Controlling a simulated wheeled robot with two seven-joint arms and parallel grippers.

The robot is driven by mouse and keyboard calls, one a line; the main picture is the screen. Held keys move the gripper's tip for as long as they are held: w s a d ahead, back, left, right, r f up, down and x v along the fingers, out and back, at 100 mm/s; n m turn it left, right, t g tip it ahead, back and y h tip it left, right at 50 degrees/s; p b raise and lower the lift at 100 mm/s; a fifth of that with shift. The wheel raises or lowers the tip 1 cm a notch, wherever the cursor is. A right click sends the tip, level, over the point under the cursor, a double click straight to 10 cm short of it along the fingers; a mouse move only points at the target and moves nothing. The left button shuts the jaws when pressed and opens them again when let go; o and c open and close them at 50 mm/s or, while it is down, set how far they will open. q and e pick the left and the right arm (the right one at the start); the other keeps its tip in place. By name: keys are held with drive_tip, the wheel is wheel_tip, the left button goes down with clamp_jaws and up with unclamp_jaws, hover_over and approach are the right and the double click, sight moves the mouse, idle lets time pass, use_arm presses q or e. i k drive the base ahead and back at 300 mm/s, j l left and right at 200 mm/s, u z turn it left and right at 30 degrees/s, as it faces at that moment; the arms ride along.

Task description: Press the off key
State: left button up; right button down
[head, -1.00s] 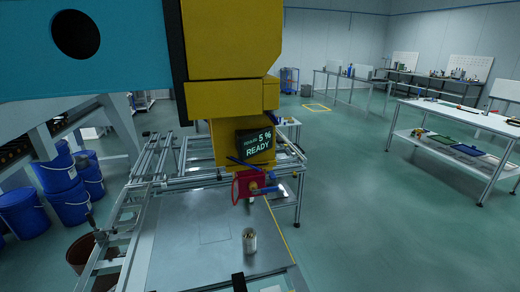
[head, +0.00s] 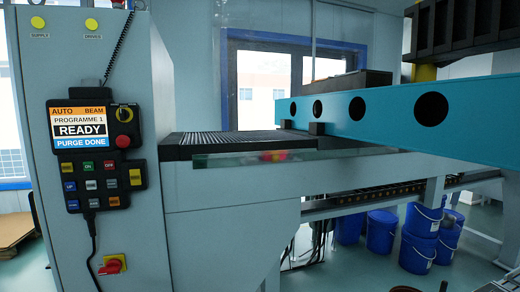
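A dark control panel (head: 92,155) hangs on the grey cabinet at the left of the head view. Its screen (head: 79,127) reads AUTO, BEAM, PROGRAMME 1, READY and PURGE DONE. Below the screen is a pad of small coloured keys. The red key (head: 109,165) in its top row appears to be the off key, though its lettering is small. A green key (head: 88,166) marked ON sits just left of it. Nothing covers these keys. Neither of my grippers can be made out in the head view.
A red rotary switch (head: 112,265) is lower on the cabinet (head: 210,215). A teal beam (head: 380,112) spans the right. Blue buckets (head: 419,240) stand on the floor below it.

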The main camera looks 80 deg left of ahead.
sight(109, 165)
drive_tip(key=u, duration=3.85)
drive_tip(key=i+j+z, duration=0.15)
drive_tip(key=j+z, duration=0.2)
drive_tip(key=i+j+z, duration=0.1)
drive_tip(key=j+z, duration=0.75)
drive_tip(key=j, duration=1.3)
